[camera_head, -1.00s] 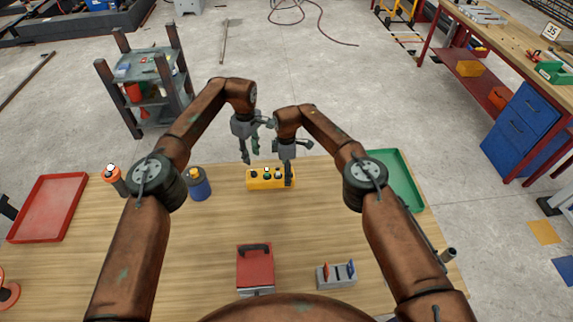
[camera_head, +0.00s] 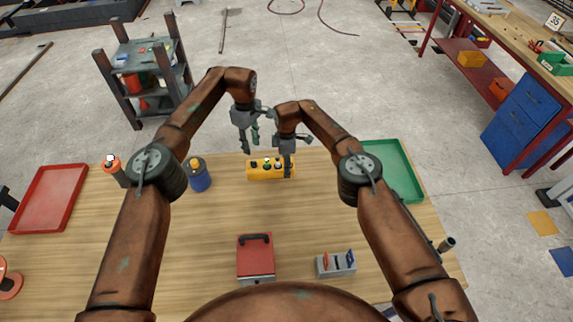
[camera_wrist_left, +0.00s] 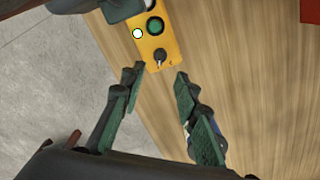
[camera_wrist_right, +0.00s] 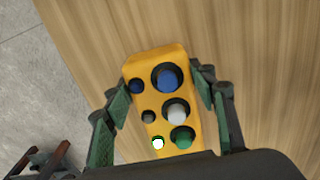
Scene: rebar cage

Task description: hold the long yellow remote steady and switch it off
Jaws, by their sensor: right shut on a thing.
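The long yellow remote (camera_head: 262,173) lies near the table's far edge. The right wrist view shows blue, white and green buttons on the remote (camera_wrist_right: 150,75), with small lamps beside them; the lamp by the green button is lit white-green. My right gripper (camera_wrist_right: 165,80) is shut on the remote's sides, its fingers also seen in the head view (camera_head: 288,170). My left gripper (camera_head: 249,146) is open and empty beyond the remote's left end. In the left wrist view its fingers (camera_wrist_left: 158,80) are apart, just short of the remote's end with the key switch (camera_wrist_left: 159,57).
A red tray (camera_head: 48,198) is at far left, a green tray (camera_head: 393,172) at right. A red box (camera_head: 255,258) and grey switch block (camera_head: 336,265) stand nearer me. The middle table is clear.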

